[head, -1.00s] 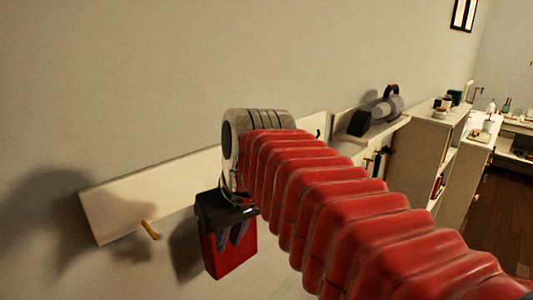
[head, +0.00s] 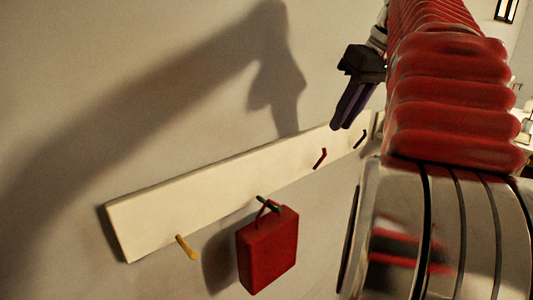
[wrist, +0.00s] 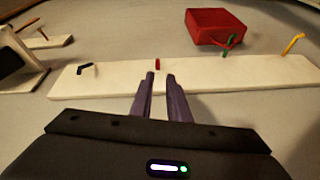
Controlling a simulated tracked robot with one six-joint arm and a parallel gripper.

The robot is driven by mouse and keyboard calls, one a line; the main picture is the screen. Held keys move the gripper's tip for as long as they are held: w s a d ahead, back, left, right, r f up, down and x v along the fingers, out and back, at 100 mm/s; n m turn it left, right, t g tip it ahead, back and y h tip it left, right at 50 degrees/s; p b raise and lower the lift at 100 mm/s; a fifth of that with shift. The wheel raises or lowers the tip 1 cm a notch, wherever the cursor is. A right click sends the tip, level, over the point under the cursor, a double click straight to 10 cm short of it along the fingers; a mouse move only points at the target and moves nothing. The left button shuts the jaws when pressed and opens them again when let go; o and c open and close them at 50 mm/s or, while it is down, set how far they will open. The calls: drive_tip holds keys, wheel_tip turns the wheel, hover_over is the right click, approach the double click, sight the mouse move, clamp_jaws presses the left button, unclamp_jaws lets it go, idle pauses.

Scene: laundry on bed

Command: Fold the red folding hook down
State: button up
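The red folding hook (head: 320,158) is a small red peg on the pale wall board (head: 200,205), between the green and black hooks. In the head view it slants up and to the right. In the wrist view the red hook (wrist: 157,64) is a short stub just beyond my fingertips. My gripper (head: 340,127) hangs above and to the right of the hook in the head view, apart from it. In the wrist view my gripper (wrist: 161,75) has its two purple fingers slightly apart, with nothing between them.
A red box (head: 268,250) hangs from the green hook (head: 267,204). A yellow hook (head: 187,247) is at the board's left end, and a black hook (head: 360,139) is right of the red one. The wall above the board is bare.

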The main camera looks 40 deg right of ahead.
sight(322, 159)
drive_tip(key=shift+d+r, duration=0.15)
drive_tip(key=shift+d, duration=0.15)
drive_tip(key=shift+s, duration=0.15)
drive_tip(key=x, duration=1.3)
drive_tip(key=shift+f, duration=0.4)
clamp_jaws()
